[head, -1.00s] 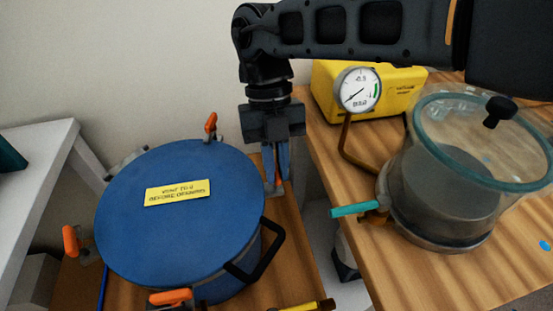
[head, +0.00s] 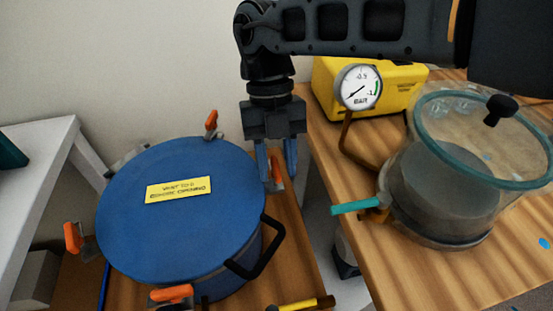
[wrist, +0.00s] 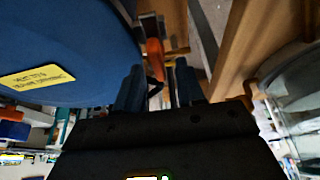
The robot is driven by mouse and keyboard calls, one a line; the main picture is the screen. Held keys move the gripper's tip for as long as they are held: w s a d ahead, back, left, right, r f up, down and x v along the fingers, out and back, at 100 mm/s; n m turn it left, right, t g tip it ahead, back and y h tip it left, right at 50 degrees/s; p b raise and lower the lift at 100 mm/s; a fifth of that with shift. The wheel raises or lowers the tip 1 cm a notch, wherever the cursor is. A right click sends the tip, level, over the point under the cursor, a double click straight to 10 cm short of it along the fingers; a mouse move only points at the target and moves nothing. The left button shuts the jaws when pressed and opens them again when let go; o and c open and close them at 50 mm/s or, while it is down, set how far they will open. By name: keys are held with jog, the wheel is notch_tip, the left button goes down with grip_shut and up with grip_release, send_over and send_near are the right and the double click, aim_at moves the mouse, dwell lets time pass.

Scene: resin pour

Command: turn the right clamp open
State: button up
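The right clamp (head: 277,172) is at the right edge of the blue pot (head: 180,220), partly hidden behind my fingers. Its orange handle also shows in the wrist view (wrist: 155,52), pointing toward my gripper. My gripper (head: 277,178) points down over this clamp. Its two blue fingers are spread, one on each side of the handle, with gaps in the wrist view. The pot's lid carries a yellow note. Other orange-handled clamps sit at the far edge (head: 211,123), left edge (head: 73,238) and front edge (head: 171,293).
A black pot handle (head: 262,252) sticks out just in front of the right clamp. To the right, a wooden table holds a clear chamber (head: 445,190) with a teal valve lever (head: 352,207), a gauge (head: 358,87) and a yellow pump (head: 400,90). A yellow-handled tool (head: 305,304) lies in front.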

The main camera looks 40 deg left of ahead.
jog(key=shift+b+v, duration=0.45)
jog(key=shift+v, duration=3.45)
